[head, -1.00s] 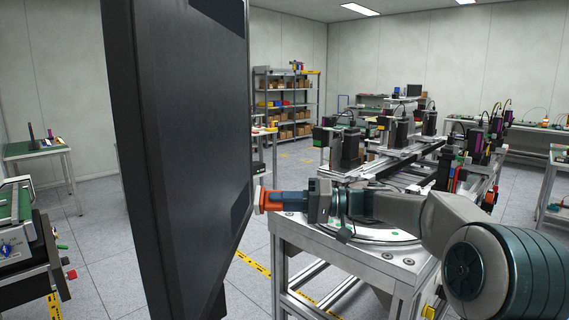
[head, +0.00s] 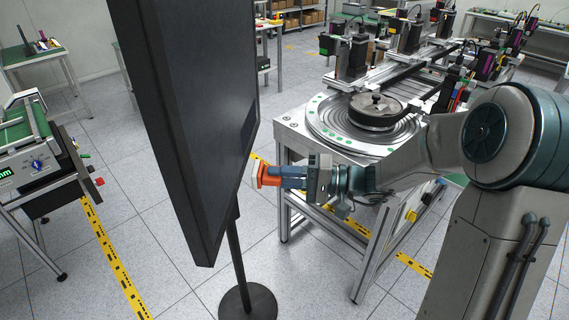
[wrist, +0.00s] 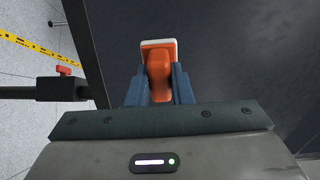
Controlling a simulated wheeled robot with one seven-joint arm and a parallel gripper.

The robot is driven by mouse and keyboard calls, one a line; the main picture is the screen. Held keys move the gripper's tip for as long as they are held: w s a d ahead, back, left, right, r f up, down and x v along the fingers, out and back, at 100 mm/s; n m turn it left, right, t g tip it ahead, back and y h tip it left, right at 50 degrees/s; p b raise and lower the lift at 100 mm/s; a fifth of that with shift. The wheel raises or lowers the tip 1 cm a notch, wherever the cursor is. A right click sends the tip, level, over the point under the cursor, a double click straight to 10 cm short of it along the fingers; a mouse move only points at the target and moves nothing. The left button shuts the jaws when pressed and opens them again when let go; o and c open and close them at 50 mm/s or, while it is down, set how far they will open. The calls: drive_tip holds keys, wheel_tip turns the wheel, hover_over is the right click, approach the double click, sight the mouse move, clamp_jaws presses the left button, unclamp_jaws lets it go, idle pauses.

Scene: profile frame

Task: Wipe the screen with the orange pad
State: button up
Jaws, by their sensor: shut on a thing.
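The screen (head: 190,120) is a tall dark panel on a thin black stand, seen at a steep angle in the head view. Its dark face (wrist: 235,60) fills the right of the wrist view. My gripper (head: 280,176) is shut on the orange pad (head: 268,177), which points left toward the screen's face near its lower right edge. The pad (wrist: 160,70) has an orange handle between my blue fingers and a pale front layer. In the head view a small gap shows between pad and screen edge; I cannot tell if they touch.
A metal workbench (head: 380,190) with a round turntable (head: 365,125) stands right of the screen, beside my arm. The screen's round base (head: 248,302) is on the tiled floor. A machine on a stand (head: 40,165) is at left.

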sight(263, 175)
drive_tip(key=shift+a+p, duration=0.4)
drive_tip(key=shift+a, duration=2.3)
drive_tip(key=shift+a+b, duration=0.55)
drive_tip(key=shift+a, duration=0.6)
drive_tip(key=shift+w, duration=0.1)
drive_tip(key=w+b, duration=0.1)
drive_tip(key=w, duration=0.3)
drive_tip(key=shift+d, duration=0.1)
drive_tip(key=shift+f+b, duration=0.1)
drive_tip(key=shift+b, duration=0.4)
drive_tip(key=shift+s, duration=0.1)
